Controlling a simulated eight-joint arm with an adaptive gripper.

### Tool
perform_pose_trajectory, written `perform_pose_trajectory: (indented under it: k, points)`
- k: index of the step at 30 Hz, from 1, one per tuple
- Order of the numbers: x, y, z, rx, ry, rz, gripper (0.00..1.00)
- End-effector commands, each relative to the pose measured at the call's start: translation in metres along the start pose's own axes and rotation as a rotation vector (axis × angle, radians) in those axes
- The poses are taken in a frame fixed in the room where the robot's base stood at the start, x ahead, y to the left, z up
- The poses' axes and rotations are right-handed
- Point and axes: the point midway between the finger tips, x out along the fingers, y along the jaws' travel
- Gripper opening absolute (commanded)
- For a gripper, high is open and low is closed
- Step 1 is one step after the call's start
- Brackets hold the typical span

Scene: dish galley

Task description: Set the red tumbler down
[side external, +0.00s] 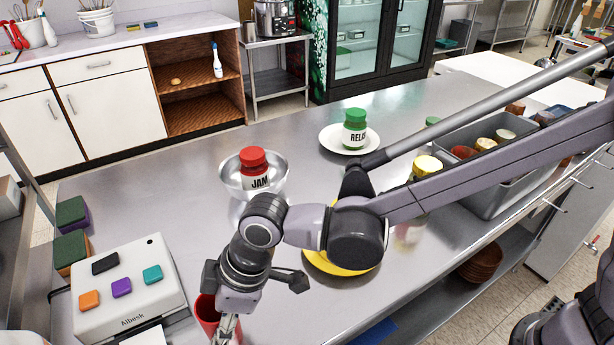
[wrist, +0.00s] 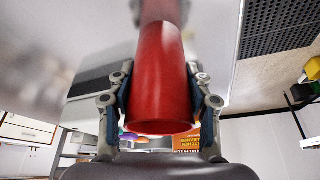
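The red tumbler (side external: 207,312) is at the bottom of the side external view, partly behind my gripper (side external: 226,328) and near the frame's lower edge. In the wrist view the tumbler (wrist: 162,80) fills the middle, between the two fingers of my gripper (wrist: 160,110). The fingers lie against its sides, so my gripper is shut on it. The tumbler's lower end is not clear in the side external view, so I cannot tell whether it touches the steel counter (side external: 310,190).
A white device with coloured buttons (side external: 128,300) stands just left of the tumbler. A jam jar (side external: 254,170) sits in a metal bowl (side external: 228,178). A relish jar (side external: 355,128) stands on a white plate (side external: 331,138). A yellow plate (side external: 340,268) lies under my arm. A grey bin (side external: 490,195) holds several cups.

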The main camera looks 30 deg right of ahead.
Motion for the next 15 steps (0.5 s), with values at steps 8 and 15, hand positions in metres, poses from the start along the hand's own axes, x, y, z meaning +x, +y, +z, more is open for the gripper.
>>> perform_pose_trajectory:
  k: [8, 15]
  points:
    - [-0.0001, 0.0, 0.0, 0.0, 0.0, 0.0, 0.73]
    - [-0.0046, 0.0, -0.0014, 0.0, 0.0, 0.0, 0.73]
